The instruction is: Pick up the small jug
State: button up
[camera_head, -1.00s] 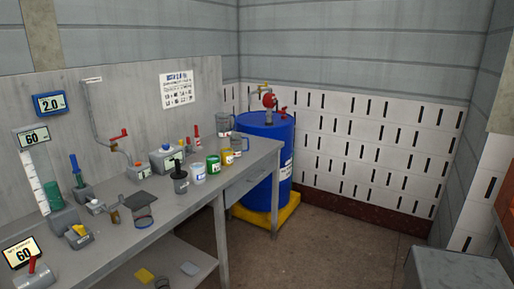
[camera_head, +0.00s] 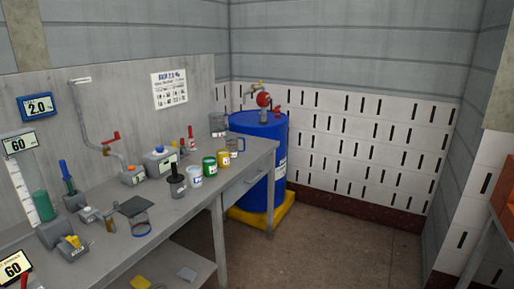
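Two grey, see-through jugs stand at the far right end of the workbench (camera_head: 190,213). The smaller-looking jug (camera_head: 236,146) is nearer the front edge, next to a yellow can. The taller jug (camera_head: 217,125) stands behind it and to the left. Both look upright, and I cannot tell what is in them. My gripper is not in view.
White, green and yellow cans (camera_head: 209,166) and a dark pot (camera_head: 177,185) line the bench left of the jugs. A blue drum (camera_head: 262,175) with a red-handled valve stands on a yellow base beyond the bench. The floor (camera_head: 330,250) to the right is open.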

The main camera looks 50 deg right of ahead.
aim_at(232, 143)
jog(key=u, duration=0.35)
jog(key=k, duration=0.15)
jog(key=z, duration=1.85)
jog(key=k, duration=0.9)
jog(key=u, duration=0.15)
jog(key=i, duration=0.85)
